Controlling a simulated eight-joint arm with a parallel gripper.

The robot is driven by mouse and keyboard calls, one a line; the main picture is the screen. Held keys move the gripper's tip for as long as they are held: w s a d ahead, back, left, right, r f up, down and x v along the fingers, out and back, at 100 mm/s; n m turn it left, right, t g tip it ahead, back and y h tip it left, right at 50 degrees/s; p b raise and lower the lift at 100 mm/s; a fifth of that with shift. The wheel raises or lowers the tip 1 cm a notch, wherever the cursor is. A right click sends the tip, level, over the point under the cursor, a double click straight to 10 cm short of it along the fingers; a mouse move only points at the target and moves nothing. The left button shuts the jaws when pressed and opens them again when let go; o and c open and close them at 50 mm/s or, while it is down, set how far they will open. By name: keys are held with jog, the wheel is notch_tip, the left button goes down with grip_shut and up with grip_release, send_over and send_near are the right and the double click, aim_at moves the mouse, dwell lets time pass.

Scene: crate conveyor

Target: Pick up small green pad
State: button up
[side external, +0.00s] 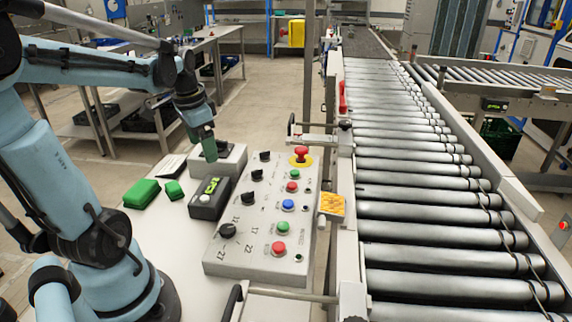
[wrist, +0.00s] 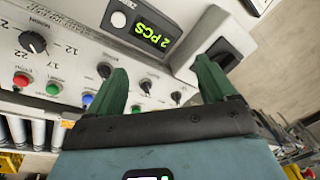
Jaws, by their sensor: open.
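A small green pad (side external: 174,190) lies flat on the white table in the side external view. A larger green block (side external: 142,193) lies just to its left. My gripper (side external: 208,145) hangs above the grey box behind the pad, up and to the right of it, apart from both green things. In the wrist view its two green fingers (wrist: 160,82) are spread with nothing held between them. The small green pad does not show in the wrist view.
A grey control panel (side external: 231,253) with knobs and coloured buttons stands right of the pad. A black display box (side external: 209,199), reading "2 PCS" in the wrist view, and a grey box (side external: 232,163) stand near it. The roller conveyor (side external: 430,215) runs along the right. Bare table lies in front of the pad.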

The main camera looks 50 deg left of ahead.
jog(key=g+h, duration=0.1)
jog(key=g, duration=0.1)
send_near(173, 185)
jog(key=shift+s+a+f, duration=0.1)
jog(key=shift+f, duration=2.05)
jog(key=shift+s+a+f, duration=0.1)
jog(key=shift+f, duration=2.05)
jog(key=c, duration=1.2)
jog(key=shift+r, duration=0.1)
jog(key=shift+r, duration=0.45)
notch_tip(173, 185, up, 3)
jog(key=shift+w+d+r, duration=0.1)
jog(key=shift+d+r, duration=0.1)
jog(key=w+d+r, duration=0.5)
jog(key=d+r, duration=0.1)
jog(key=d, duration=0.4)
jog(key=shift+w+r, duration=0.2)
jog(key=shift+r, duration=0.1)
